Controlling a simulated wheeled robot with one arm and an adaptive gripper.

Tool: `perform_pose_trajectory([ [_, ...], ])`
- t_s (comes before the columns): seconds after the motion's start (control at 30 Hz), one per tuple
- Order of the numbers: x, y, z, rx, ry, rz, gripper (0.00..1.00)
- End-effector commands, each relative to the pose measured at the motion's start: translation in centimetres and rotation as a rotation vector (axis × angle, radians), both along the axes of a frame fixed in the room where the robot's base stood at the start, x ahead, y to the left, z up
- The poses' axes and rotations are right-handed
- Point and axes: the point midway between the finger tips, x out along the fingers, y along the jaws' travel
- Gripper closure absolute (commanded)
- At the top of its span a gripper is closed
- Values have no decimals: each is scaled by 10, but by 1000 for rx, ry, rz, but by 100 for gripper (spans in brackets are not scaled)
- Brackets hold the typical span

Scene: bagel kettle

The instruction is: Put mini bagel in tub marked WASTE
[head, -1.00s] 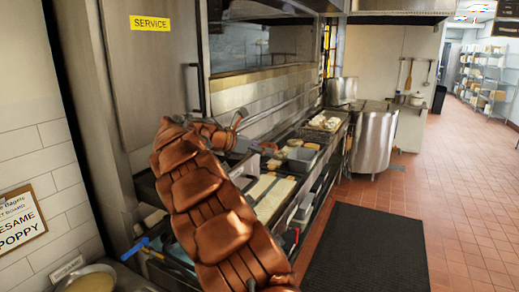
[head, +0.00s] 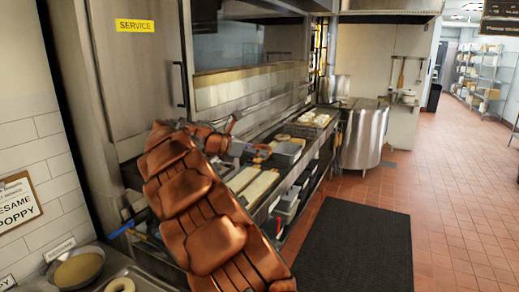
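My copper-coloured arm crosses the middle of the head view, and my gripper (head: 236,121) is small at its far end, over the counter line. Its fingers are too small to show whether they are open or shut, or whether they hold anything. A tan ring-shaped bagel (head: 121,285) lies on the steel counter at the bottom edge, partly cut off. Another ring-like bagel (head: 281,138) shows on the far counter. I cannot tell which is the mini bagel. A grey tub (head: 286,153) stands on the counter beyond my gripper. No WASTE label is readable.
A bowl of pale seeds (head: 80,268) stands at bottom left, near a wall sign (head: 17,203). A steel cabinet marked SERVICE (head: 137,75) is behind my arm. A large steel pot (head: 364,137) stands beyond the counter. The floor and black mat (head: 355,248) at right are clear.

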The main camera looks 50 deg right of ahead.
Motion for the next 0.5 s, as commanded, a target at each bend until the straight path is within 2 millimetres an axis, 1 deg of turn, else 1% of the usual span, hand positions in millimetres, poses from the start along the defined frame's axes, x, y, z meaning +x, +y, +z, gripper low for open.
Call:
perform_pose_trajectory([
  [0.13,1,10,-5,2,3,29,61],
  [0.33,5,34,-14,1,1,110,61],
  [0.47,12,63,-27,1,3,207,61],
  [0.5,14,74,-31,-1,6,241,61],
])
